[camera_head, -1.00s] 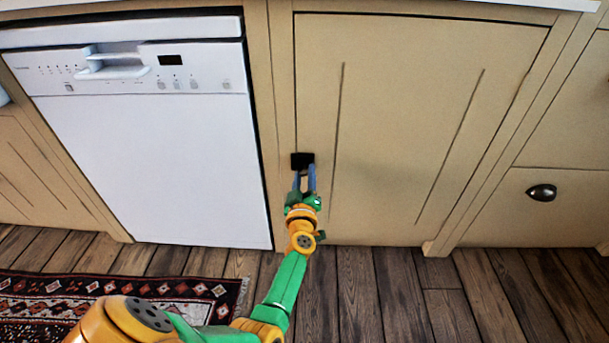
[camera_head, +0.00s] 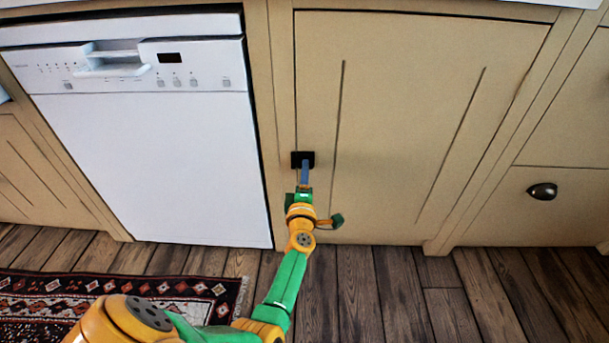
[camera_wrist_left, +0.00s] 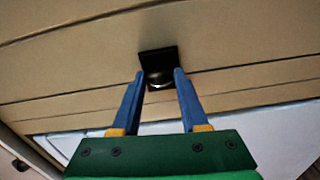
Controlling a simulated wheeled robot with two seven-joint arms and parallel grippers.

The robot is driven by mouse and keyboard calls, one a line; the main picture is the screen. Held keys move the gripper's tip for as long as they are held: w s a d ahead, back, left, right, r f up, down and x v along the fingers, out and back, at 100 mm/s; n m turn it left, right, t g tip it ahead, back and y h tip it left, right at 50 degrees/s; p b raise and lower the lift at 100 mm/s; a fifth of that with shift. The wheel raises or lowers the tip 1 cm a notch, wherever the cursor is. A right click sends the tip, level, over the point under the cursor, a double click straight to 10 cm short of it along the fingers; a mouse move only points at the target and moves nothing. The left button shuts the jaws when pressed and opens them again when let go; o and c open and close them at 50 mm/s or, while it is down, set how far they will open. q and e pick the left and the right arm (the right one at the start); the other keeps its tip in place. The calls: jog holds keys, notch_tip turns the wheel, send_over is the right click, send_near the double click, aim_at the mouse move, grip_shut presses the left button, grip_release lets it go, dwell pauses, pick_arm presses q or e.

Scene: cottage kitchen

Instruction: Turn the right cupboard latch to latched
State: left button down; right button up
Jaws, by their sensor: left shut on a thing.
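The right cupboard latch (camera_head: 302,158) is a small black plate at the left edge of the beige cupboard door (camera_head: 420,120). My left gripper (camera_head: 305,168) reaches up to it from below. In the left wrist view the latch (camera_wrist_left: 157,56) has a dark rounded knob, and the blue fingers of my left gripper (camera_wrist_left: 158,80) are on either side of it, shut on it. The fingers partly hide the knob in the head view, and I cannot tell its exact angle. My right gripper is not in view.
A white dishwasher (camera_head: 150,160) stands just left of the latch. A drawer with a dark cup handle (camera_head: 542,191) is at the right. A patterned rug (camera_head: 190,285) lies at lower left, and the wooden floor (camera_head: 400,290) is clear.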

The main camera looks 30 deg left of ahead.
pick_arm(q)
jog(key=shift+n, duration=0.6)
jog(key=shift+c, duration=2.1)
grip_release()
